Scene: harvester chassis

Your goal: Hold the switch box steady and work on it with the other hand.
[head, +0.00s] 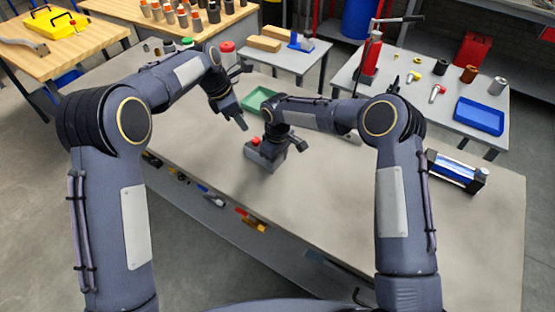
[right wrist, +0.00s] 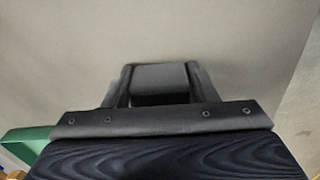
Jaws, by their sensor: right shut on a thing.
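The switch box (head: 264,160) is a small grey box with a red button on top, standing on the grey workbench near the middle of the head view. My right gripper (head: 278,146) reaches down over it and is shut on it, hiding part of its top. In the right wrist view, a grey face of the switch box (right wrist: 160,78) shows between the two fingers. My left gripper (head: 240,117) hangs above the bench, up and left of the box and apart from it. Its jaw opening is not clear from this angle.
A green tray (head: 257,97) lies just behind the box, close to both grippers. A red-capped jar (head: 227,48) and others stand at the bench's back left. A blue-and-black device (head: 457,172) sits at the right. The bench front is clear.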

